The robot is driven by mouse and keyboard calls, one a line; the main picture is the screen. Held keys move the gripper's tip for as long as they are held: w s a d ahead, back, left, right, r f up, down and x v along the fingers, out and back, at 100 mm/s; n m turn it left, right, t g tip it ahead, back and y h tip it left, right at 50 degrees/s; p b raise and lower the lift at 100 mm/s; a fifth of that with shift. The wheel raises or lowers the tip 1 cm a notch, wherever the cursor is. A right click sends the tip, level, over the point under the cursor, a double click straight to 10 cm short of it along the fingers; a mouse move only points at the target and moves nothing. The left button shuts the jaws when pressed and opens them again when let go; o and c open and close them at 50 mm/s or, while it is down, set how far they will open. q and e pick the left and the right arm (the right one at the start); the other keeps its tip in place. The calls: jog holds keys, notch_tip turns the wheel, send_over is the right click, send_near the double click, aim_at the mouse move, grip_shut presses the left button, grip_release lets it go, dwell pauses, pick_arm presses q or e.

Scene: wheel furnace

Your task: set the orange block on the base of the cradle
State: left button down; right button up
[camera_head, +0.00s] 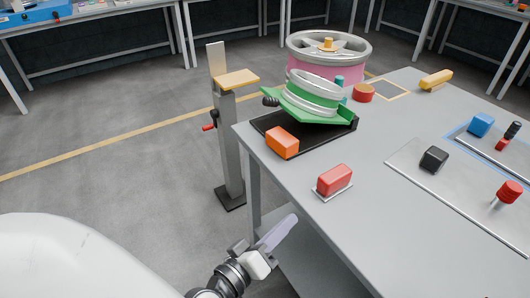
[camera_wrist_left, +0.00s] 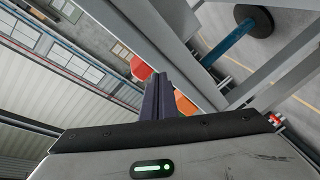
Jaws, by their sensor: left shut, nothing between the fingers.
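The orange block (camera_head: 282,142) is at the near corner of the cradle's flat black base (camera_head: 325,139). It seems to rest on that base and covers its near corner. The cradle (camera_head: 288,102) is green and holds a tilted silver wheel rim (camera_head: 313,90) behind the block. My left gripper (camera_head: 280,232) is low beside the table's near edge, apart from the block, with its fingers shut and empty. In the left wrist view the shut fingers (camera_wrist_left: 157,98) point up, and part of the orange block (camera_wrist_left: 186,104) shows beyond them. My right gripper is not in view.
A red block (camera_head: 333,180) on a small plate sits near the table's front edge (camera_wrist_left: 190,62). A pink-sided wheel (camera_head: 328,50) stands behind the cradle. A grey post stand (camera_head: 229,130) is left of the table. The grey tabletop (camera_head: 372,146) is clear in the middle.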

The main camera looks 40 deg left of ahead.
pick_arm(q)
jog(key=w+a+r+n+t+y, duration=0.1)
jog(key=a+r+n+y, duration=0.1)
jog(key=a+n+y, duration=0.15)
jog(key=w+a+r+n+y, duration=0.1)
jog(key=a+r+n+y, duration=0.1)
jog(key=a+n, duration=0.2)
jog(key=n+g+y, duration=0.1)
jog(key=n+y, duration=0.2)
jog(key=n, duration=0.2)
send_near(272, 143)
jog(key=w+a, duration=0.2)
jog(key=a, duration=0.2)
jog(key=shift+w+d+r, duration=0.2)
jog(key=shift+w+d, duration=0.45)
jog(key=shift+w, duration=0.35)
jog(key=shift+w+d, duration=0.25)
jog(key=shift+w, duration=0.3)
